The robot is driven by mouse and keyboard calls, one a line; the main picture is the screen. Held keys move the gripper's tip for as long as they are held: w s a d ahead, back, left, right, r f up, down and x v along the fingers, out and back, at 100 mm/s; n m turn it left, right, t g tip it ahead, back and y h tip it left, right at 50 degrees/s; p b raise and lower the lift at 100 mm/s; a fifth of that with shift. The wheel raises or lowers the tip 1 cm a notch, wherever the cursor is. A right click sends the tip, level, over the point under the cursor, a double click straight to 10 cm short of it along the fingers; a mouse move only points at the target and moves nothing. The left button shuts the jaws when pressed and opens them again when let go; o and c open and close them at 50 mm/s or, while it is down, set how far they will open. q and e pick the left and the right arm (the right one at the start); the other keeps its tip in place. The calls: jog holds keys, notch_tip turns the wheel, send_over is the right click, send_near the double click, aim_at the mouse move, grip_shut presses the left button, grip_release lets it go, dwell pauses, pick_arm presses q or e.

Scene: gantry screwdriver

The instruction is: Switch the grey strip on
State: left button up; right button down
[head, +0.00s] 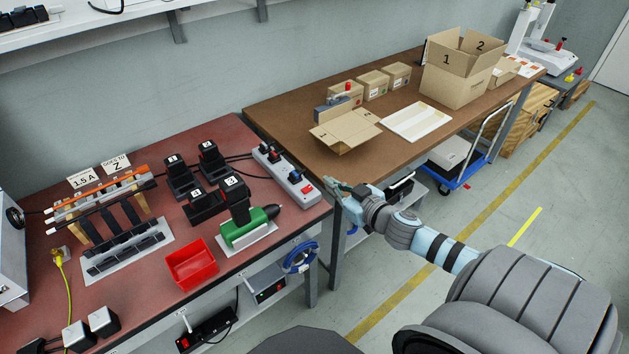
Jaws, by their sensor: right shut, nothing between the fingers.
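The grey strip (284,176) is a long light-grey power strip lying along the right edge of the red-brown bench. Black plugs sit in its far part, and a red switch (307,189) is at its near right end. I cannot tell which way the switch is rocked. My right gripper (332,186) is shut and empty. It is just to the right of the strip's switch end, in the gap by the bench corner, and appears apart from the strip. My left gripper is out of view.
Several black chargers (208,206) and a green tool (249,227) stand left of the strip. A red bin (191,264) is nearer the front edge. A brown table (300,120) with boxes adjoins behind. A blue coil (301,257) hangs below the bench edge.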

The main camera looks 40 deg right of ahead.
jog(key=b, duration=0.7)
send_over(307, 189)
jog(key=s, duration=0.2)
jog(key=f, duration=0.1)
jog(key=d+f, duration=0.1)
jog(key=f, duration=0.1)
jog(key=shift+s, duration=0.15)
jog(key=shift+w+f+b, duration=0.15)
jog(key=shift+f+b, duration=0.2)
jog(key=shift+f, duration=0.2)
jog(key=shift+w+f+b, duration=0.15)
jog(key=shift+f+b, duration=0.15)
jog(key=shift+f, duration=0.25)
jog(key=shift+d+f, duration=0.15)
jog(key=shift+f, duration=0.4)
